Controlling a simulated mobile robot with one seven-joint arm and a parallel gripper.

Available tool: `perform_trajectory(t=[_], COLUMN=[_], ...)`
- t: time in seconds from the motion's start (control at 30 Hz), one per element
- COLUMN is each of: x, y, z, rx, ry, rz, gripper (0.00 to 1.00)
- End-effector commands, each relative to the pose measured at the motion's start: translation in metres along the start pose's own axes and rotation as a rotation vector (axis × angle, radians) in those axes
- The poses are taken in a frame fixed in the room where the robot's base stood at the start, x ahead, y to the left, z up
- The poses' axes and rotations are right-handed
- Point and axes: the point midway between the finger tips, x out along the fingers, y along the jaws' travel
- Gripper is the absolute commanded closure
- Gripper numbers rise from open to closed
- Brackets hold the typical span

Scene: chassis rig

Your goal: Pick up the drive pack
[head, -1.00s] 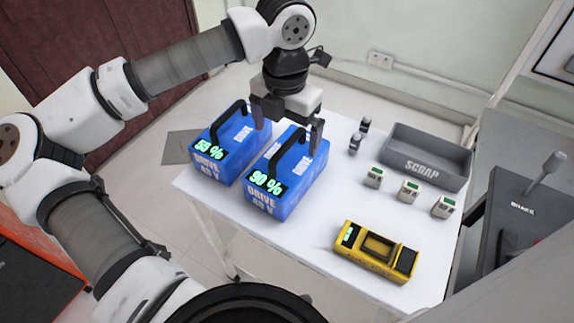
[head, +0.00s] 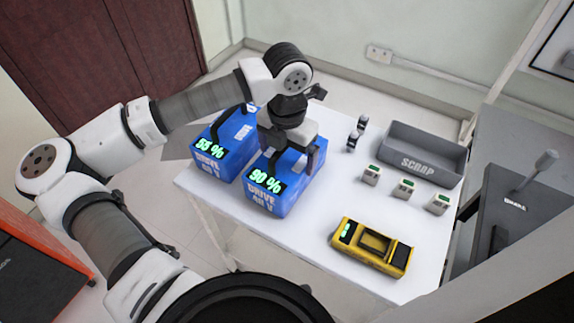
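Two blue drive packs stand side by side on the white table. The right drive pack (head: 283,188) reads 90 % in green, and the left drive pack (head: 222,158) reads a lower figure in the fifties. My gripper (head: 292,160) is low over the right pack, pointing down. Its fingers are wide apart, one toward each side of the pack's top.
A yellow device (head: 372,248) lies at the table's front right. Several small grey-white modules (head: 404,188) stand before a grey scrap bin (head: 423,152). A grey brake lever unit (head: 520,200) is at the right. The table's middle is clear.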

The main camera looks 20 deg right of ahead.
Motion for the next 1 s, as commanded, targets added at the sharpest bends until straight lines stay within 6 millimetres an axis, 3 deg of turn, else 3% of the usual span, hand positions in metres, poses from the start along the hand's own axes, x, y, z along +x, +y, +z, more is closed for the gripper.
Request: perform_trajectory(t=[0.03, 0.5, 0.77, 1.0], x=[0.000, -0.002, -0.004, -0.030], y=[0.000, 0.000, 0.001, 0.001], z=[0.000, 0.001, 0.001, 0.001], rx=[0.000, 0.000, -0.001, 0.000], ry=[0.000, -0.003, -0.003, -0.006], rz=[0.000, 0.001, 0.002, 0.005], gripper=[0.17, 0.76, 0.76, 0.76])
